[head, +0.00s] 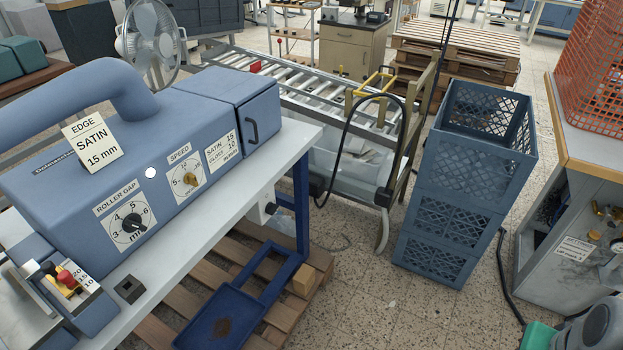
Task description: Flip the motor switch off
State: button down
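The blue machine (140,130) stands on a white-topped bench at the left. A small white box with a dark knob (269,208) sits under the bench top near its blue leg. At the lower left, a red-tipped lever (66,277) stands in a yellow and black slotted unit on the machine. I cannot tell which of these is the motor switch, and no on or off marking is readable. A small round white light (150,173) shows on the machine's front. My gripper is not in view.
Roller gap (133,223) and speed (190,179) dials are on the machine front. Blue crates (455,220) stand stacked right of a roller conveyor (325,100). A pallet with a blue tray (215,320) lies below the bench. Speckled floor is clear in the middle.

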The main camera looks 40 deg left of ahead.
aim_at(271, 208)
jog(key=z, duration=0.05)
jog(key=i, duration=0.7)
jog(key=u, duration=3.25)
jog(key=i, duration=0.5)
